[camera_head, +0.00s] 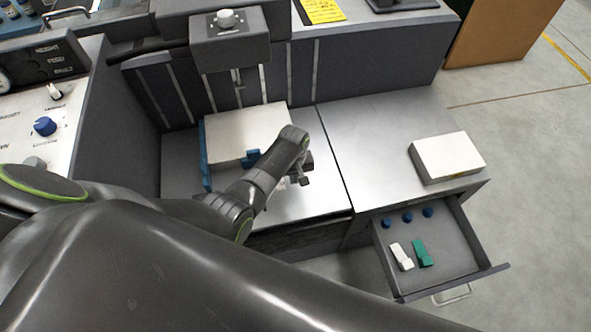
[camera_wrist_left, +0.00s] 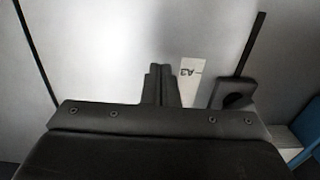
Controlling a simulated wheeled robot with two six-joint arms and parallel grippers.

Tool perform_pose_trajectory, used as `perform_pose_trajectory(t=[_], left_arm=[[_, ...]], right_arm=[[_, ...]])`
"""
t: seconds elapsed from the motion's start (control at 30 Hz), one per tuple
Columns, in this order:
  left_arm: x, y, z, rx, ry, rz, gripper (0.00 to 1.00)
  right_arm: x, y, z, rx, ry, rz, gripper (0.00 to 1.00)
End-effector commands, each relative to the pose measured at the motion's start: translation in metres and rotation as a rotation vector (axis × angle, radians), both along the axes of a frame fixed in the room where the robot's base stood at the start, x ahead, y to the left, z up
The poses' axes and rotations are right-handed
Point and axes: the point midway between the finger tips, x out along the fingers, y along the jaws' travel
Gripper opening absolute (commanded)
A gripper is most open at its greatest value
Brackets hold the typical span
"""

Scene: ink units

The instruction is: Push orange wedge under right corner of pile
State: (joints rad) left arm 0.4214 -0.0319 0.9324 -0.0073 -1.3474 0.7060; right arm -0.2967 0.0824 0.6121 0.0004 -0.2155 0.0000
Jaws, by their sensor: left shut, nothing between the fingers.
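The pile of white sheets (camera_head: 245,130) lies on the grey feed bed beneath the dark press head, with a blue guide (camera_head: 204,160) along its left side and a blue piece (camera_head: 251,158) at its front edge. My left gripper (camera_head: 303,178) is low over the bed just right of the pile's front right corner, and my arm hides part of that corner. In the left wrist view its fingers (camera_wrist_left: 161,84) are shut and empty, beside a white label reading A3 (camera_wrist_left: 191,80). I see no orange wedge in either view. My right gripper is not in view.
A second white stack (camera_head: 447,157) sits on the grey side table to the right. Below it an open drawer (camera_head: 450,245) juts out, holding a white wedge (camera_head: 401,256), a green wedge (camera_head: 422,253) and blue knobs (camera_head: 407,217). The side table's left part is clear.

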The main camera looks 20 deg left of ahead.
Motion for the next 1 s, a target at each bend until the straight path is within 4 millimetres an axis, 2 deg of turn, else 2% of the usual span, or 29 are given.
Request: perform_pose_trajectory(t=[0.03, 0.2, 0.4, 0.5, 0.87, 1.0], left_arm=[[0.004, 0.000, 0.016, 0.000, -0.012, -0.001, 0.00], [0.004, 0.000, 0.047, 0.000, -0.011, 0.000, 0.00], [0.004, -0.001, 0.078, -0.001, -0.010, -0.001, 0.00], [0.004, -0.001, 0.088, 0.000, -0.009, -0.001, 0.00], [0.003, 0.000, 0.094, 0.001, -0.007, -0.001, 0.00], [-0.006, 0.007, 0.091, 0.002, -0.017, -0.012, 0.00]], right_arm=[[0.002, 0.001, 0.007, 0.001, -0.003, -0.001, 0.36], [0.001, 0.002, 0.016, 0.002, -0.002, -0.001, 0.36], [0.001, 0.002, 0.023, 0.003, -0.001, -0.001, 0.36], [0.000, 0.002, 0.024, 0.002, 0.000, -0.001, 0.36], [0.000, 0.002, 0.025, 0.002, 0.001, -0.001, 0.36], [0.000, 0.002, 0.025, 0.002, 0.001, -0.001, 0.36]])
